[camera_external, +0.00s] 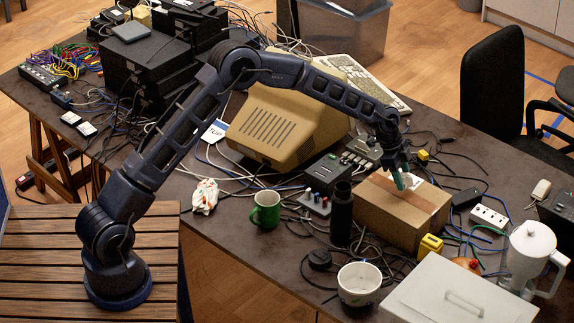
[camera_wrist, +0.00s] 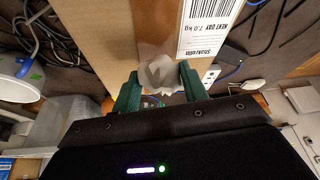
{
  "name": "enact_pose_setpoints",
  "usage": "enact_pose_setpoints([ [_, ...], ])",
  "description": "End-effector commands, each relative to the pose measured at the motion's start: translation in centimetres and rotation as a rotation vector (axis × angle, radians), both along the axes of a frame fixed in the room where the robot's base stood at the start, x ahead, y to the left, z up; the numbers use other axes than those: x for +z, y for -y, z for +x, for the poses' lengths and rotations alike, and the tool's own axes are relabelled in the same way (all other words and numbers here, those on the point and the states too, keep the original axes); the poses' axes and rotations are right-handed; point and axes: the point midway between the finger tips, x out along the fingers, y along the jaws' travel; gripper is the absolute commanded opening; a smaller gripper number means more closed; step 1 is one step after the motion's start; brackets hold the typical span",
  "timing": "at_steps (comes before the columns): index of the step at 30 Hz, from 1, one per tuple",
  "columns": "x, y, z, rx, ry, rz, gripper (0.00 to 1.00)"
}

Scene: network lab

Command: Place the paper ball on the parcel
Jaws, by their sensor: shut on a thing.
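The parcel (camera_external: 400,215) is a brown cardboard box with a tape strip, on the table at right of centre. In the wrist view the parcel (camera_wrist: 135,40) fills the upper middle, with a white shipping label. My gripper (camera_external: 404,181) is over the parcel's top, fingers pointing down. In the wrist view my gripper (camera_wrist: 158,78) has its green fingers shut on the greyish-white crumpled paper ball (camera_wrist: 162,74). The ball appears over the parcel's top; I cannot tell whether it touches it. In the external view the ball is hard to make out behind the fingers.
A black cylinder (camera_external: 341,214) and yellow block (camera_external: 430,245) stand close to the parcel. A white bowl (camera_external: 359,285), white jug (camera_external: 530,255), green mug (camera_external: 266,209) and a crumpled white, red-marked item (camera_external: 204,196) are on the table. Cables surround the parcel.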

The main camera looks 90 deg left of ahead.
Motion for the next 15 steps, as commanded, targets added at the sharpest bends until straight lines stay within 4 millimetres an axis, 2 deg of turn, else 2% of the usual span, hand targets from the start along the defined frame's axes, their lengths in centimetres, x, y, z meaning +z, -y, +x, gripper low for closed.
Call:
enact_pose_setpoints([
  [1, -0.9, 0.0, 0.0, 0.000, -0.002, -0.001, 0.23],
  [4, -1.9, 0.0, 0.0, -0.001, -0.002, -0.001, 0.23],
  [15, -2.2, 0.0, 0.0, 0.000, 0.000, 0.000, 0.23],
])
